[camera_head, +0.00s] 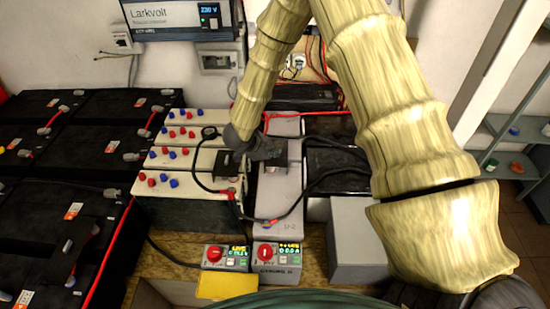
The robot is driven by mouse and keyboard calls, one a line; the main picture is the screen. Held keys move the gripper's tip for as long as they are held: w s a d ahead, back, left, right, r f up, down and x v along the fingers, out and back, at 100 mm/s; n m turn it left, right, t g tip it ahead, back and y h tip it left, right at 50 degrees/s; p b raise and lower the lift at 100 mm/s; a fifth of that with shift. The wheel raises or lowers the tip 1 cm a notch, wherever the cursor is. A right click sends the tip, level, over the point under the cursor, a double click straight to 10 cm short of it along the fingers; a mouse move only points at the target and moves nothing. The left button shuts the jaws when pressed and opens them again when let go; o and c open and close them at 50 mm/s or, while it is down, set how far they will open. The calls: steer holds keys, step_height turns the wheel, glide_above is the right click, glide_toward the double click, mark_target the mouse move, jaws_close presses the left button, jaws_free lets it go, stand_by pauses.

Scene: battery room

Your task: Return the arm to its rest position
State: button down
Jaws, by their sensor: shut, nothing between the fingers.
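My arm (385,100) comes in from the lower right, rises past the top edge and bends back down to the left. My gripper (262,152) is at its end, dark grey, low over the grey battery (280,208) marked U-2. The gripper is shut with nothing visible in it. Its fingertips lie close to a black block (295,152) on that battery; I cannot tell whether they touch.
White-topped cells (185,160) with red and blue caps stand left of the gripper, black batteries (75,215) farther left. Black cables (300,190) loop nearby. Two small red-knob boxes (278,262) and a yellow block (226,285) are in front. A Larkvolt inverter (175,18) hangs behind.

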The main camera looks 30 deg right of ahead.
steer(key=shift+v, duration=1.55)
